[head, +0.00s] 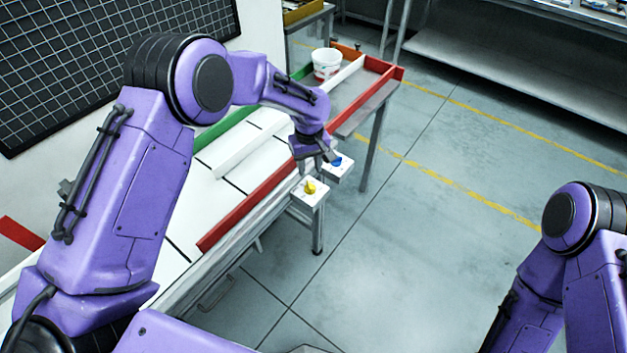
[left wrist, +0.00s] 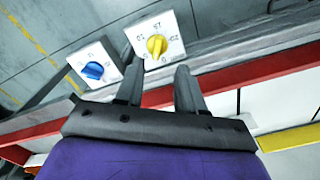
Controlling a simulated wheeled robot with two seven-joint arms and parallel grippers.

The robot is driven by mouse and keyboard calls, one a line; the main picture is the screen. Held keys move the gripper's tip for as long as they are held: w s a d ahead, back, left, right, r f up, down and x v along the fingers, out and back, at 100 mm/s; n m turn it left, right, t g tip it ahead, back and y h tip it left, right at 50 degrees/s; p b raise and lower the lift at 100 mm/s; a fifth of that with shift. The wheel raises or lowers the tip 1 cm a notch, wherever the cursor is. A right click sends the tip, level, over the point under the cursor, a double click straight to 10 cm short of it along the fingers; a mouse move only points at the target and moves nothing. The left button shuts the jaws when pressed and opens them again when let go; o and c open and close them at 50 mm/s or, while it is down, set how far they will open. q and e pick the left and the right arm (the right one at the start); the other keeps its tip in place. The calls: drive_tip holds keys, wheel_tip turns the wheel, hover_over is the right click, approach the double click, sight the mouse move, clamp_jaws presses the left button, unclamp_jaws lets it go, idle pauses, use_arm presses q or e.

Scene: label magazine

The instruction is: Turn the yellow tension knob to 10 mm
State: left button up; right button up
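The yellow tension knob (head: 310,187) sits on a white square plate at the table's front edge. It also shows in the left wrist view (left wrist: 157,45), with black numbers around it that are partly legible but blurred. A blue knob (head: 336,160) on a similar plate is beside it, and shows in the left wrist view (left wrist: 93,70) to the left. My left gripper (head: 316,163) is above and close to the two plates. Its two fingers (left wrist: 159,76) are spread, with nothing between them, and appear apart from the yellow knob. My right gripper is out of view.
A red rail (head: 250,208) runs along the front of the white table behind the knobs. A white cup (head: 326,63) stands in a tray with red walls at the far end. Dark grid panel (head: 60,70) stands at left. The floor to the right is clear.

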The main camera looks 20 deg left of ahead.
sight(310, 186)
use_arm(q)
drive_tip(key=f, duration=0.2)
drive_tip(key=f+p, duration=0.1)
drive_tip(key=f, duration=0.4)
drive_tip(key=shift+w+f, duration=0.3)
drive_tip(key=shift+w, duration=0.1)
drive_tip(key=shift+s+f, duration=0.25)
drive_tip(key=shift+f, duration=0.15)
